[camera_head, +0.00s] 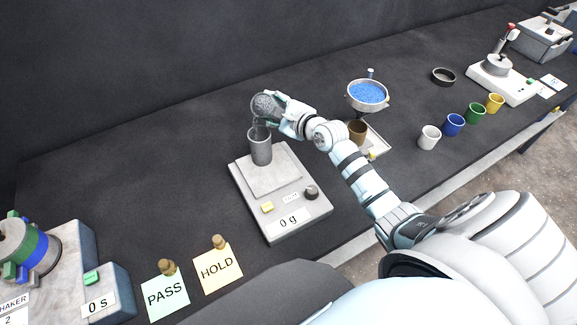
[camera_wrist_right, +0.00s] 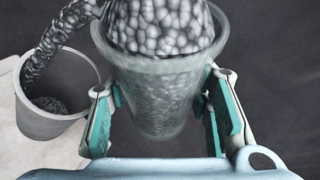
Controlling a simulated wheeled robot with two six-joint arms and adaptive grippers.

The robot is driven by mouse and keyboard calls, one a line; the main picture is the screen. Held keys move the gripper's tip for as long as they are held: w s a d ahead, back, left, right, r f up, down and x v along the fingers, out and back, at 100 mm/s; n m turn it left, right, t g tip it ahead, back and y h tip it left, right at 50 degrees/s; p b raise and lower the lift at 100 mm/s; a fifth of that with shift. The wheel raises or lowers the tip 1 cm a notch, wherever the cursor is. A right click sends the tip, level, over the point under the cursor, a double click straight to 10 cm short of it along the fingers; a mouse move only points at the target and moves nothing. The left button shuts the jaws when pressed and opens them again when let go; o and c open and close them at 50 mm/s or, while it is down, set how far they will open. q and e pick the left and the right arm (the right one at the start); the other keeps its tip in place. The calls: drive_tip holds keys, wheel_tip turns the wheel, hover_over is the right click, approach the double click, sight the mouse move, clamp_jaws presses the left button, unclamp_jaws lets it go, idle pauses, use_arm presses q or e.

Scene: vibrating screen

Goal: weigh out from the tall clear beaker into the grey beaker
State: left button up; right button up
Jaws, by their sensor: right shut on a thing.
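The tall clear beaker (camera_head: 265,104) is full of grey grains and tilted over the grey beaker. My right gripper (camera_head: 280,115) is shut on it; in the right wrist view the clear beaker (camera_wrist_right: 160,100) sits between the two teal finger pads. A stream of grains (camera_wrist_right: 42,62) runs from it into the grey beaker (camera_wrist_right: 48,125), where a small heap lies at the bottom. In the head view the grey beaker (camera_head: 260,152) stands upright on the scale (camera_head: 285,205), whose display reads 0 g. My left gripper is not in view.
A brown cup (camera_head: 357,132) and a sieve of blue grains (camera_head: 368,93) stand right of the scale. White (camera_head: 430,138), blue, green and yellow cups stand further right. PASS (camera_head: 166,293) and HOLD (camera_head: 218,268) cards lie in front, near the shaker (camera_head: 60,260).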

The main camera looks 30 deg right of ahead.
drive_tip(key=shift+r, duration=0.15)
drive_tip(key=shift+n, duration=0.3)
drive_tip(key=shift+d+p, duration=0.1)
drive_tip(key=shift+p, duration=0.25)
drive_tip(key=shift+r, duration=0.1)
drive_tip(key=shift+w+d+n+t, duration=0.1)
drive_tip(key=shift+n+t, duration=0.3)
drive_tip(key=shift+n, duration=0.1)
idle(1.9)
idle(0.4)
drive_tip(key=shift+f+n+h+b, duration=0.3)
drive_tip(key=shift+f, duration=0.1)
drive_tip(key=shift+r, duration=0.1)
idle(1.0)
